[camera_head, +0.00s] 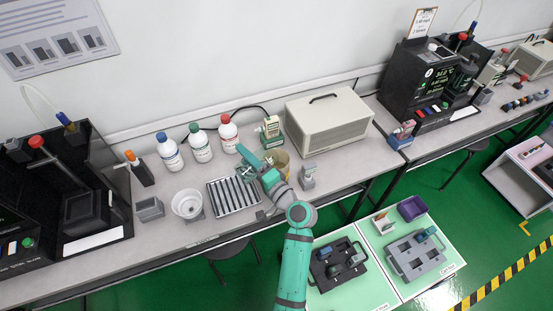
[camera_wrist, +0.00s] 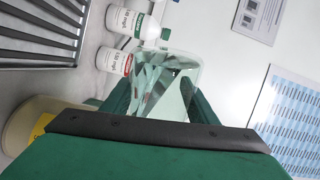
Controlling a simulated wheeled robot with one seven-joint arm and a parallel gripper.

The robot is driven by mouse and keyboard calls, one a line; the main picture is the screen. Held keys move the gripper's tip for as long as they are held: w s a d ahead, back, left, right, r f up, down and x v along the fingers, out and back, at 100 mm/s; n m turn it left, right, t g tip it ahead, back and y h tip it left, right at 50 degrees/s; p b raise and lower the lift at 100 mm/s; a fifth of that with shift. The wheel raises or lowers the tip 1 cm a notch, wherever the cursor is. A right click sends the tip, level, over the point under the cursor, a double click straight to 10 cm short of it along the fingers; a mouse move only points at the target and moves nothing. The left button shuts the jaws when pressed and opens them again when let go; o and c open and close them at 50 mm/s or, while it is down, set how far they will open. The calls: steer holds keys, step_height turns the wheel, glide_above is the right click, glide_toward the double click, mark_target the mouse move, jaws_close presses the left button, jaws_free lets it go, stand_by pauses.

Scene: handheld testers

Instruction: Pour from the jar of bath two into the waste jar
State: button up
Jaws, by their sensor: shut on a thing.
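My gripper (camera_head: 248,170) is shut on a clear glass jar, the jar of bath two by its being held, above the striped rack's back right corner. The jar (camera_wrist: 160,80) shows between the green fingers in the wrist view, looking tilted; I cannot tell its liquid level. A beige round pot (camera_head: 281,160), which may be the waste jar, stands just right of my gripper, partly hidden by my arm. In the wrist view the pot (camera_wrist: 20,118) is at the lower left, with a yellow label. The jar is beside the pot, not visibly over it.
A striped rack (camera_head: 234,197) lies below my gripper, with a white bowl (camera_head: 187,204) to its left. Several bottles, including a red-capped one (camera_head: 228,134), stand behind. A beige case (camera_head: 328,120) and a small grey device (camera_head: 307,178) are to the right.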

steer(key=shift+w+r, duration=0.1)
stand_by(0.7)
steer(key=shift+a+f+n, duration=0.25)
steer(key=shift+f+n, duration=0.4)
steer(key=shift+n, duration=0.55)
steer(key=shift+f+n, duration=0.15)
steer(key=shift+n, duration=0.25)
steer(key=shift+s, duration=0.2)
